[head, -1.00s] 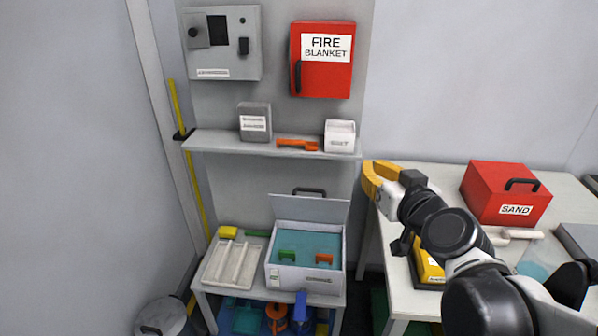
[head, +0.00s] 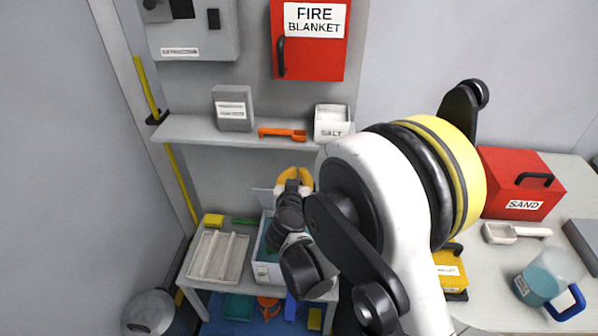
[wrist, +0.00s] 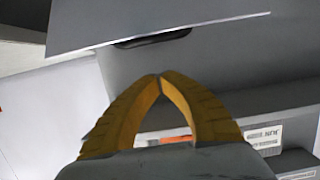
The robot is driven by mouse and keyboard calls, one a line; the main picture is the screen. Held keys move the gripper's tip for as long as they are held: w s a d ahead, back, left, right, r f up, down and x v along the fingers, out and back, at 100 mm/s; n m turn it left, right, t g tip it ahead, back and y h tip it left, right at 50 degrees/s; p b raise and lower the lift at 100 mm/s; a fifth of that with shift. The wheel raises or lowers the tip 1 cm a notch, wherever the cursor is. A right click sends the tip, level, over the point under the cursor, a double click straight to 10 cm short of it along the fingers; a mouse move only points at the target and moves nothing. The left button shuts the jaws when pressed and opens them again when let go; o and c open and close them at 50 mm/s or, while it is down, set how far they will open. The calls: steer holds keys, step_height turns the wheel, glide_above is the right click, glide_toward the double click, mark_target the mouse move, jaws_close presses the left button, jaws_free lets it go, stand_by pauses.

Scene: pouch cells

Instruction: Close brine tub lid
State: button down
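The brine tub (head: 268,272) is a white box with teal inside, on the low table in the head view. Its pale lid (head: 262,198) stands raised at the back; my arm hides most of the lid and the tub's right side. My gripper (head: 294,172) has yellow fingers and appears above the tub, near the lid, in the head view. In the wrist view the fingertips of my gripper (wrist: 160,76) meet with nothing between them. A pale flat panel (wrist: 120,20), probably the lid, crosses the top there, with a dark handle (wrist: 152,38) at its edge. I cannot tell whether the fingers touch it.
A shelf above the tub holds a grey box (head: 233,108), an orange scoop (head: 282,134) and a salt box (head: 332,122). A ridged tray (head: 218,257) is left of the tub. The right table carries a red sand box (head: 522,184) and a jug (head: 550,275).

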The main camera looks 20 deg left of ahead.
steer(key=shift+w+a+f+b, duration=0.25)
steer(key=shift+w+f+b, duration=0.75)
steer(key=shift+f+b, duration=0.1)
steer(key=shift+w+a+f+b, duration=0.2)
steer(key=shift+w+f+b, duration=0.75)
steer(key=shift+f+b, duration=0.1)
